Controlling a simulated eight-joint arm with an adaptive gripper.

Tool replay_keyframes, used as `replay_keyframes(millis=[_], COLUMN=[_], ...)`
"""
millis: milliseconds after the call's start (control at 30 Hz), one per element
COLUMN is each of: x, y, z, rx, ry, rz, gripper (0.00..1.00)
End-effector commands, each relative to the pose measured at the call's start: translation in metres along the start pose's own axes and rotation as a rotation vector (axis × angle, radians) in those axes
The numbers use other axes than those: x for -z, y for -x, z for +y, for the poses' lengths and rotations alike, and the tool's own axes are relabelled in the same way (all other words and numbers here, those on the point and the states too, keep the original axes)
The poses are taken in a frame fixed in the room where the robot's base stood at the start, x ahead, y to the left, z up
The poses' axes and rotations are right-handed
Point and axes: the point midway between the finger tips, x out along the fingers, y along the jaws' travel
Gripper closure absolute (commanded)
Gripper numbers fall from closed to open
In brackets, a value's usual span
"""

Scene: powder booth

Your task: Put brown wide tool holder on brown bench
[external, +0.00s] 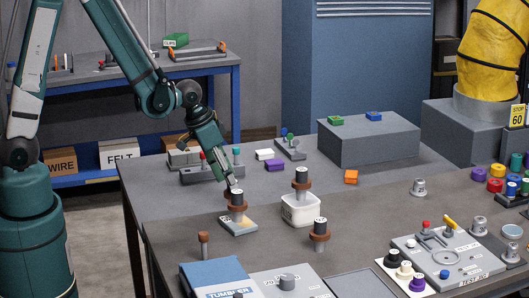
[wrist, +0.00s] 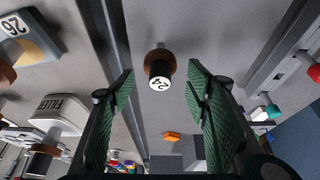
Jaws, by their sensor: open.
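A wide brown-collared tool holder (wrist: 160,70) with a black top and a white cap marked 24 stands upright.
A grey rack (external: 200,175) with red and teal knobs is behind. A small narrow brown holder (external: 203,240) and a blue-and-grey box (external: 222,278) stand in front. An orange block (external: 351,177) is farther right.

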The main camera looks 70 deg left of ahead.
Motion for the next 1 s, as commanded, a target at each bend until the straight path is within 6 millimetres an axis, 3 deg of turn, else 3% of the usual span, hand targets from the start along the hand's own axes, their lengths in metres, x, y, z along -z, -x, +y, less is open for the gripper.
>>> replay_keyframes(millis=[600, 1000], x=[0.000, 0.000], y=[0.056, 0.077], z=[0.000, 0.000], rx=[0.000, 0.000], ry=[0.000, 0.000], rz=[0.000, 0.000], gripper=[0.52, 0.52])
